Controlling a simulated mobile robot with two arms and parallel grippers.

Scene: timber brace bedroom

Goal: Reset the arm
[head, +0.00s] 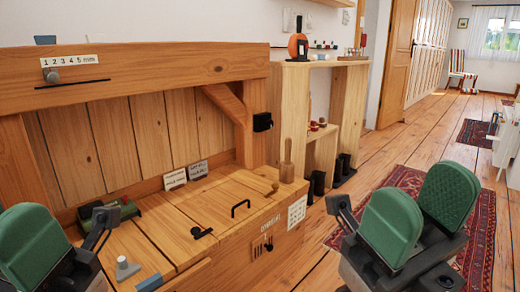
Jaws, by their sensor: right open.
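My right gripper (421,210) is at the lower right in the head view. Its two green pads stand apart with nothing seen between them, so it is open and empty. It is in front of the wooden bench, over the floor and a patterned rug. My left gripper (40,245) is at the lower left edge, near the left end of the bench. One green pad and dark linkage parts show. The rest is cut off by the frame, so its opening cannot be judged.
The wooden bench (215,206) with a tall back fills the left. A black handle (240,207), small cards (174,179) and a grey knob (125,268) are on it. A shelf (345,110) stands beyond. A red rug (410,187) and open plank floor lie right.

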